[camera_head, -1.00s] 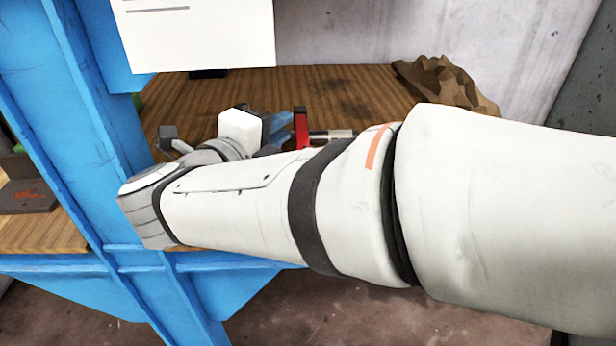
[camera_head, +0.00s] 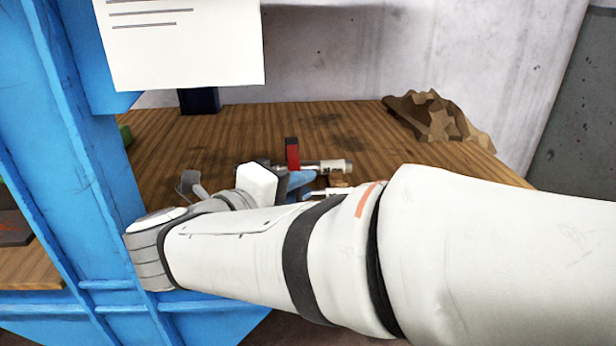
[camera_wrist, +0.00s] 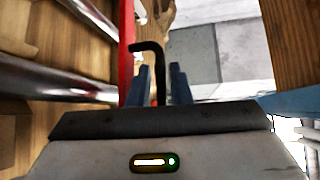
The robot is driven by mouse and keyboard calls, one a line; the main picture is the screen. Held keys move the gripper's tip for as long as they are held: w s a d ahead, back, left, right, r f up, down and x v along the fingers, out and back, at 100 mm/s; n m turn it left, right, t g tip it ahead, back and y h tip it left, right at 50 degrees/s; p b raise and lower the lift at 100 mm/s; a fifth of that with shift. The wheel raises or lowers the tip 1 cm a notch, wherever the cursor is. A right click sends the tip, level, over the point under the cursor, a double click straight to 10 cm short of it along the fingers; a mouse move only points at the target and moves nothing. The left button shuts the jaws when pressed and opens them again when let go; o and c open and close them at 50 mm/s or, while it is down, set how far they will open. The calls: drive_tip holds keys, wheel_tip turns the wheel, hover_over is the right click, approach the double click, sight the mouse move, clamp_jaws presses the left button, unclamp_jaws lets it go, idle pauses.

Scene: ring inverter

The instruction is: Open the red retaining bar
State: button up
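The red retaining bar (camera_head: 292,155) stands upright on the workbench in the head view, dark at its top. In the wrist view the red bar (camera_wrist: 126,45) runs along the left of the fingers. A black bent handle (camera_wrist: 158,68) shows between my gripper's two blue fingers (camera_wrist: 161,85), with a gap visible on each side. My gripper (camera_head: 297,184) is open and close to the bar in the head view, mostly hidden behind my arm.
Shiny metal cylinders (camera_wrist: 50,78) lie left of the fingers; one (camera_head: 331,167) shows beside the bar. A blue post (camera_head: 70,150) stands left, and a white panel (camera_head: 180,45) hangs above the wooden bench (camera_head: 240,125). A brown crumpled lump (camera_head: 430,115) lies at the back right.

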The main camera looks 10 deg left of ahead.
drive_tip(key=shift+c, duration=0.6)
clamp_jaws()
